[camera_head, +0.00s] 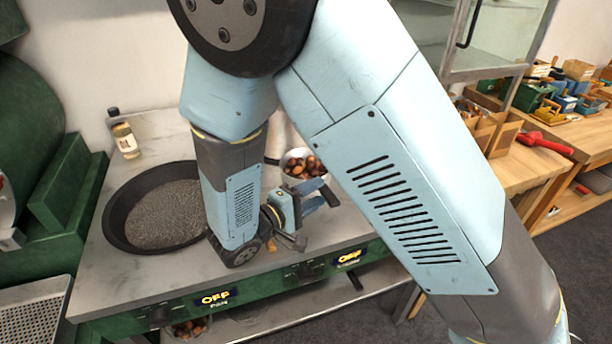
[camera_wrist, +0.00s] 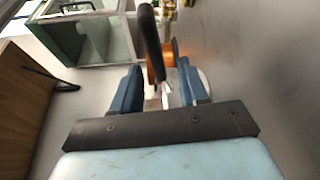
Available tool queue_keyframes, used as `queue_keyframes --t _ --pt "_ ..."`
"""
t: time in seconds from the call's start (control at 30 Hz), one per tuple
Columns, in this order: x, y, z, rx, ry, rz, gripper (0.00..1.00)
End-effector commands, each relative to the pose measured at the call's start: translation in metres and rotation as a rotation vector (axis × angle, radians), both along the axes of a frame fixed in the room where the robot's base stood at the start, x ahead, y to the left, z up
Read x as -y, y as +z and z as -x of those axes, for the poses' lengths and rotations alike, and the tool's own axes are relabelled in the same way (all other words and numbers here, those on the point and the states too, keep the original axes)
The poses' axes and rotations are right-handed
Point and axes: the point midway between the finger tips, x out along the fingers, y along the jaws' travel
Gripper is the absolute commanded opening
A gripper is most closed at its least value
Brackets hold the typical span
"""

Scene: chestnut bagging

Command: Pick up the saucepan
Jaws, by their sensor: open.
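A small white-rimmed vessel of brown chestnuts, apparently the saucepan (camera_head: 286,158), stands on the grey worktop behind my gripper in the head view. My gripper (camera_head: 314,204) is open, low over the worktop on the near side of the vessel. In the wrist view a dark, bar-like handle (camera_wrist: 150,42) shows between the two blue fingers of my gripper (camera_wrist: 160,88), with space on either side. A pale rounded edge and something orange-brown show behind the fingers, partly hidden by them. I cannot tell whether the fingers touch the handle.
A wide black pan (camera_head: 121,228) of grey grains sits at left, partly hidden by my arm. A small jar (camera_head: 125,141) stands behind it. Control panels reading OFF (camera_head: 215,297) line the worktop's front. A wooden table (camera_head: 585,135) with boxes and a red tool (camera_head: 543,144) is at right.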

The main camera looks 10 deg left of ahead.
Motion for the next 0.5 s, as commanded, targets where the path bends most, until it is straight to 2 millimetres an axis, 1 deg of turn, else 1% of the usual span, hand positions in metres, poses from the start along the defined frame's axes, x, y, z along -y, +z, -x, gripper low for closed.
queue_keyframes --t 0.17,0.4,0.5 --pt "0.008 -0.002 -0.013 0.001 -0.003 0.001 0.44" --pt "0.026 -0.004 -0.039 0.0 -0.002 0.001 0.44" --pt "0.028 -0.004 -0.043 0.0 -0.002 0.001 0.44"
